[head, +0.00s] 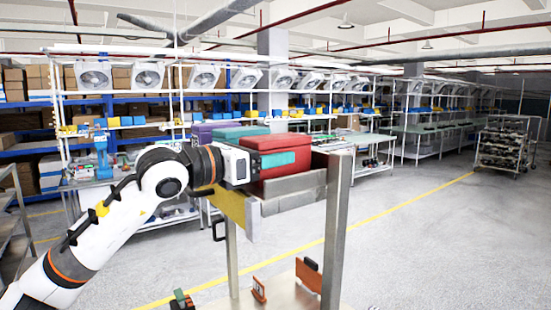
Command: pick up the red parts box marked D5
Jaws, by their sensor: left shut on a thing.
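The writing on the label is too small to read. My left gripper (243,164) reaches in from the left and is shut on the red box at its left side. Its fingers are mostly hidden against the box. I cannot tell whether the box rests on the stand or is slightly above it. My right gripper is not in view.
A green box (240,132) and a purple box (204,131) are behind and left of the red one. Orange pieces (309,274) are on the stand's lower shelf. Shelving with fans and bins lines the back. Open floor (440,240) is to the right.

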